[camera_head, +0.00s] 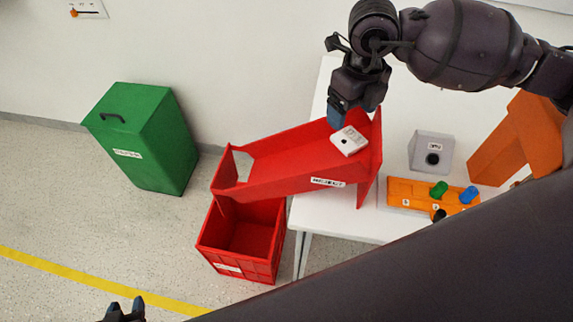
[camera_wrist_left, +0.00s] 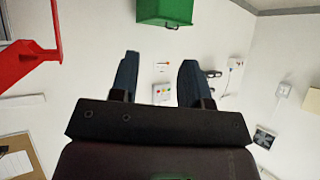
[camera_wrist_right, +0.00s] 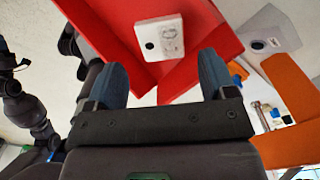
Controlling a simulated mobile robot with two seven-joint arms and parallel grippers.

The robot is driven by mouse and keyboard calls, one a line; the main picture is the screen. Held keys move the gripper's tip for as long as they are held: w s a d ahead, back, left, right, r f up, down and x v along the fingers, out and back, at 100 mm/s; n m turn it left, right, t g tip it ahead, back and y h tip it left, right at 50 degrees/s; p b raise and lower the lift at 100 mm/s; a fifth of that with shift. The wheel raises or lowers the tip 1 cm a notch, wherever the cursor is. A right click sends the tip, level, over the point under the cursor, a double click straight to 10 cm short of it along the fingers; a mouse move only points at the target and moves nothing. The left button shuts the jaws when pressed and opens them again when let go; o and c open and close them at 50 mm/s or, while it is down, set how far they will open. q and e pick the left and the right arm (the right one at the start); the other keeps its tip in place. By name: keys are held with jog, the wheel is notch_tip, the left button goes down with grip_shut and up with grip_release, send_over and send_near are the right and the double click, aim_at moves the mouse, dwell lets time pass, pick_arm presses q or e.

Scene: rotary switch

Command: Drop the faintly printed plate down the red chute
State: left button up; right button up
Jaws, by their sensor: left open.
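A white plate (camera_head: 348,140) with a dark round spot and faint grey print lies on the upper part of the red chute (camera_head: 285,160). It also shows in the right wrist view (camera_wrist_right: 160,37), beyond my fingertips, against the red chute floor. My right gripper (camera_head: 345,112) is above the chute's upper end, close to the plate. Its fingers are apart with nothing between them in the right wrist view (camera_wrist_right: 164,75). My left gripper (camera_head: 124,308) is low at the bottom left, far from the chute. It is open and empty in the left wrist view (camera_wrist_left: 158,75).
A red crate (camera_head: 272,260) stands below the chute's lower end. A green lidded bin (camera_head: 150,140) stands left. The white table (camera_head: 340,222) also holds a grey box with a dark knob (camera_head: 432,152), an orange tray with coloured knobs (camera_head: 405,193) and an orange chute (camera_head: 500,150).

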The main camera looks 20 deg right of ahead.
jog(key=shift+o, duration=0.9)
pick_arm(q)
jog(key=shift+s+f, duration=0.15)
jog(key=shift+s, duration=0.15)
pick_arm(e)
jog(key=shift+r, duration=0.15)
pick_arm(q)
jog(key=shift+p, duration=0.4)
pick_arm(e)
notch_tip(320, 180, up, 10)
jog(key=shift+r, duration=0.25)
pick_arm(q)
jog(key=shift+r, duration=0.3)
jog(key=shift+s+a, duration=0.1)
pick_arm(e)
jog(key=shift+s, duration=0.1)
